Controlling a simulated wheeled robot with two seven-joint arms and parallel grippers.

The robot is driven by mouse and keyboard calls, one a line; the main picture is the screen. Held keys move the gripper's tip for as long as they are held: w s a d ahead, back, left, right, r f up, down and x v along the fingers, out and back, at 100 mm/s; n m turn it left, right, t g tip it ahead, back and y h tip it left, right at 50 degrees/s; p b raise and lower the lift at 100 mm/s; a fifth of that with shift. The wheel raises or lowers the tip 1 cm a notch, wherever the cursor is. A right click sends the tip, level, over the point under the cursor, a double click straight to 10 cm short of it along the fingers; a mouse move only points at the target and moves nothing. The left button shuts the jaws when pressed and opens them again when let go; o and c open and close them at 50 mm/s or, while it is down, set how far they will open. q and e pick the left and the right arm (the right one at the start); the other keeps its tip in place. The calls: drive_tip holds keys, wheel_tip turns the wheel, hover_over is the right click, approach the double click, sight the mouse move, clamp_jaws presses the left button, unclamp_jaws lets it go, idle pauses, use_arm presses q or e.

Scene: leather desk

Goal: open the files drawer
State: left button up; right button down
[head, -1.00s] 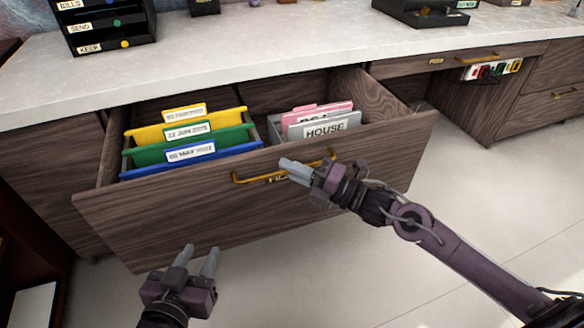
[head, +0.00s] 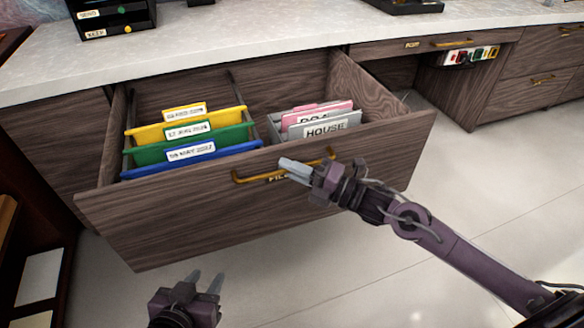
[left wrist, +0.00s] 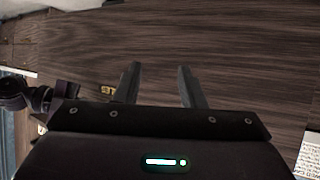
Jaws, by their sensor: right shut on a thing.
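The files drawer (head: 190,225) is a wide dark-wood drawer, pulled well out from under the counter in the head view. Its brass handle (head: 250,178) is on the front panel, beside a label that my right gripper partly covers. My right gripper (head: 294,168) is shut on the handle near its right part. My left gripper (head: 204,284) is open and empty, low in front of the drawer. In the left wrist view its two fingers (left wrist: 159,86) are spread before the wood front.
Inside the drawer are yellow, green and blue file folders (head: 215,148) and a grey holder with pink and "HOUSE" folders (head: 325,128). A pale counter (head: 240,45) runs above. A closed drawer (head: 440,48) is to the right. The floor at right is clear.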

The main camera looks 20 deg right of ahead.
use_arm(q)
drive_tip(key=shift+s+f, duration=0.1)
drive_tip(key=shift+s, duration=0.1)
use_arm(e)
drive_tip(key=shift+s, duration=0.15)
drive_tip(key=c, duration=1.8)
unclamp_jaws()
drive_tip(key=shift+o, duration=0.2)
